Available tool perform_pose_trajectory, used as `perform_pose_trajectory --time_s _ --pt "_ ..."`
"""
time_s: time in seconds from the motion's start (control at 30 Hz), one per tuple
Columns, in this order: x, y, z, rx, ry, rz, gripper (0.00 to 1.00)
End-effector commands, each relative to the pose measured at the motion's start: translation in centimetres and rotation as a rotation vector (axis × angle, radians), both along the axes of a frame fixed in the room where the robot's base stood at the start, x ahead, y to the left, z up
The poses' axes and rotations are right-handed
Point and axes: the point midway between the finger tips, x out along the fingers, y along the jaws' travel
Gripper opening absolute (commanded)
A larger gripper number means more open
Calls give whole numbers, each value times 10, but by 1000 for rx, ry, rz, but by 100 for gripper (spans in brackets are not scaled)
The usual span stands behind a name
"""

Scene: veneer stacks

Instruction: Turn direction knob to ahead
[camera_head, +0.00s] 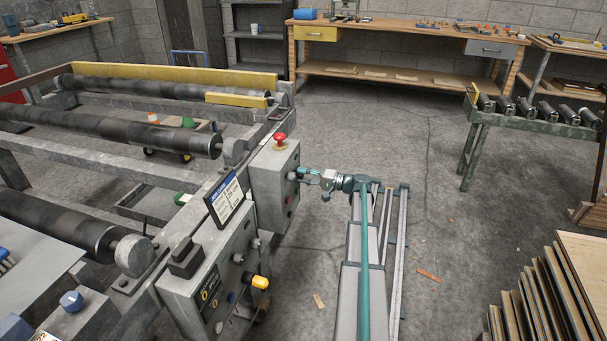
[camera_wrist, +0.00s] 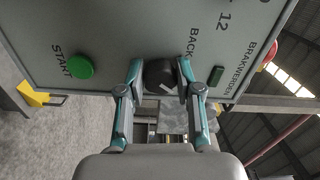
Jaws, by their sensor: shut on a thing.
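The direction knob (camera_wrist: 158,72) is a black round knob with a white mark, on a grey control panel (camera_wrist: 120,35) in the wrist view. My gripper (camera_wrist: 160,80) has one finger on each side of the knob and is shut on it. The word BACK is printed beside the knob; the word ahead is not readable in view. In the head view my gripper (camera_head: 298,173) reaches the right face of the grey control box (camera_head: 268,180). The knob is too small and covered to make out there.
A green START button (camera_wrist: 80,67) and a dark rectangular lamp or switch (camera_wrist: 216,76) flank the knob. A red mushroom button (camera_head: 280,139) tops the box. A lower box carries a yellow knob (camera_head: 260,282).

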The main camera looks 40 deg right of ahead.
Motion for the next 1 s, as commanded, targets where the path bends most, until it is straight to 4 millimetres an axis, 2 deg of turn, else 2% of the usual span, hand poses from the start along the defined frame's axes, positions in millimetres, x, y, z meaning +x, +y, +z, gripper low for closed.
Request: perform_pose_trajectory --time_s 0.47,0.5,0.6,0.63,1.0 --pt "0 0 0 12 8 0 0" --pt "0 0 0 12 8 0 41" --pt "0 0 0 12 8 0 57" --pt "0 0 0 12 8 0 60" --pt "-3 -2 0 11 7 -1 60"
